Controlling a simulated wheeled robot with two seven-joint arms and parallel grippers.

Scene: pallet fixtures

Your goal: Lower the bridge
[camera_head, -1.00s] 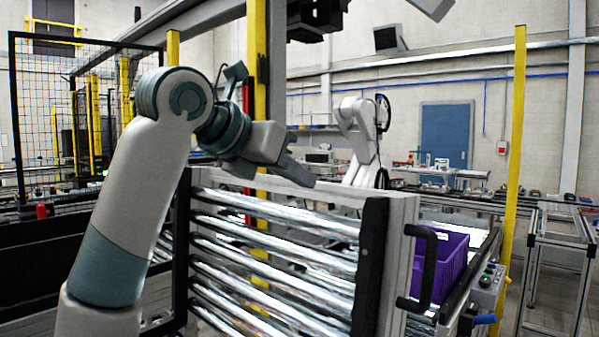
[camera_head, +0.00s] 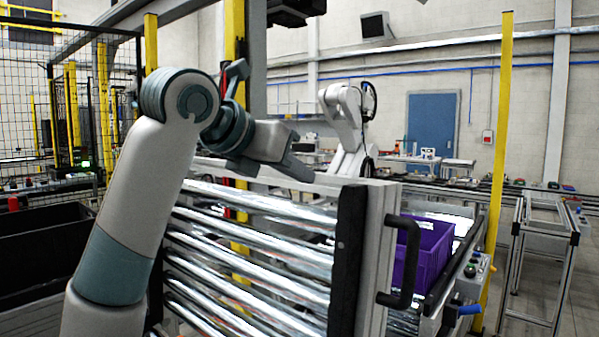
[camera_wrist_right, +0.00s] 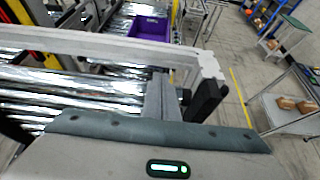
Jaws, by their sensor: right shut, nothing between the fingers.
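The bridge (camera_head: 376,225) is a roller conveyor section standing raised, with shiny metal rollers, a pale frame and a black strip at its right end. Its black handle (camera_head: 401,265) sticks out at the right end. My right gripper (camera_head: 302,171) is shut and empty above the bridge's top edge, left of the handle. In the right wrist view, my right gripper (camera_wrist_right: 158,98) shows in front of the pale top rail (camera_wrist_right: 110,45) of the bridge. A black part lies to its right. I cannot tell if the gripper touches the rail. My left gripper is not in view.
A purple crate (camera_head: 424,252) sits on the conveyor behind the bridge. A control box (camera_head: 473,275) with buttons is at the right, beside a yellow post (camera_head: 497,170). Another white robot arm (camera_head: 346,125) stands behind.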

